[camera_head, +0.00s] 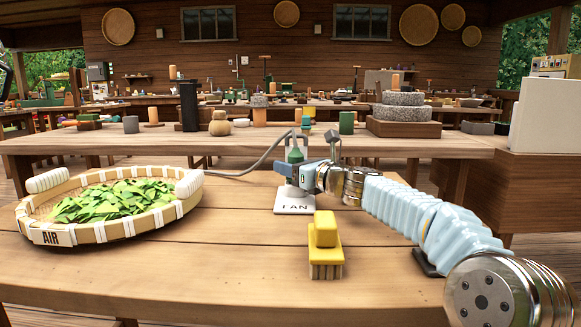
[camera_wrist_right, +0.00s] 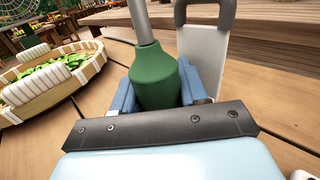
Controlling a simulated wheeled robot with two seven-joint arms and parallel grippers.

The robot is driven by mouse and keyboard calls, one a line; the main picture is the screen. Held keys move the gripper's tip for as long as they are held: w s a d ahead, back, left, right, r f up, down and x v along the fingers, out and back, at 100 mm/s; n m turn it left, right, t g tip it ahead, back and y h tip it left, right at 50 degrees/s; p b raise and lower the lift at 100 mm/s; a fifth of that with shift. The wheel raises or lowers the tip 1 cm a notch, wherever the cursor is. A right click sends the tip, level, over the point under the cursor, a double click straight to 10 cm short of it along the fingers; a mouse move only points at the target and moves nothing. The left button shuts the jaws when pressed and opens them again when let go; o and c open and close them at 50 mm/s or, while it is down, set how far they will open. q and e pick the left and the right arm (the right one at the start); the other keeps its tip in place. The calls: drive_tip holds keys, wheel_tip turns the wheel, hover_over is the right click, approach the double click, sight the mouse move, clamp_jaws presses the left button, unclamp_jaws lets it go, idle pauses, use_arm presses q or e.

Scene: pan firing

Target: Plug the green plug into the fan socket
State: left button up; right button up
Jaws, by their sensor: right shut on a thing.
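The green plug (camera_head: 295,155) is upright, with a grey cable running from its top. My right gripper (camera_head: 292,172) is shut on it. In the right wrist view the plug (camera_wrist_right: 155,78) sits between the blue fingers of the gripper (camera_wrist_right: 157,88). The white fan socket plate (camera_head: 294,207) is on the table just below and in front of the gripper, its lettering partly unclear. The wrist view shows a white plate with a grey loop (camera_wrist_right: 205,50) just beyond the plug, at its right. The plug's lower end is hidden, so I cannot tell whether it touches the socket. My left gripper is out of view.
A round basket labelled AIR (camera_head: 115,228) with green leaves stands on the left of the table. A yellow brush (camera_head: 325,245) stands in front of the socket. The grey cable (camera_head: 245,168) runs left behind the gripper.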

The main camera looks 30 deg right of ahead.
drive_tip(key=shift+f, duration=0.25)
drive_tip(key=o, duration=1.2)
drive_tip(key=shift+c, duration=0.2)
drive_tip(key=shift+d+r, duration=0.1)
drive_tip(key=shift+s+d, duration=0.15)
drive_tip(key=shift+s, duration=0.15)
drive_tip(key=v, duration=0.3)
drive_tip(key=b+v, duration=0.1)
drive_tip(key=v, duration=0.2)
drive_tip(key=shift+s, duration=0.4)
drive_tip(key=shift+a, duration=0.2)
